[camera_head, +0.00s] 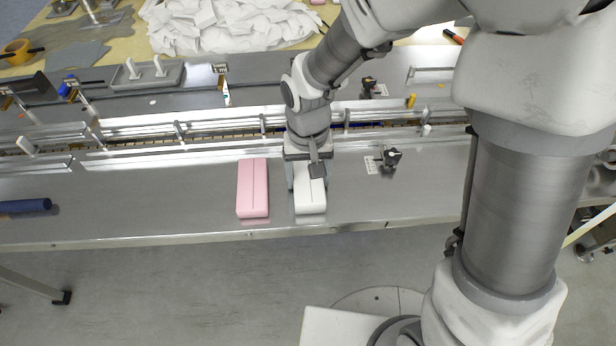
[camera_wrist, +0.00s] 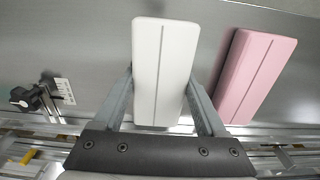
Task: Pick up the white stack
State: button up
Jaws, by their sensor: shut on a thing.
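The white stack (camera_head: 311,201) is a long white block with a lengthwise seam on its top. It lies near the front edge of the steel table, to the right of the pink stack. My gripper (camera_head: 308,182) is over its back part, shut on it. In the wrist view the white stack (camera_wrist: 163,70) is between the two fingers of my gripper (camera_wrist: 163,100), one on each long side. I cannot tell whether its underside touches the table.
The similar pink stack (camera_head: 252,188) lies close beside it; it also shows in the wrist view (camera_wrist: 256,76). A conveyor rail (camera_head: 150,137) runs behind. A small black knob fixture (camera_head: 391,157) stands to the right. A blue roller (camera_head: 24,206) lies far left.

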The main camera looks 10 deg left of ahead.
jog(key=shift+r, duration=0.5)
jog(key=r, duration=0.2)
jog(key=d+r+p, duration=0.1)
jog(key=r, duration=0.1)
jog(key=shift+w, duration=0.2)
jog(key=w+d+r, duration=0.2)
jog(key=d+r, duration=0.1)
jog(key=d, duration=0.2)
jog(key=w+d+r+p, duration=0.1)
jog(key=w+d+r, duration=0.1)
jog(key=d, duration=0.3)
jog(key=shift+r, duration=0.55)
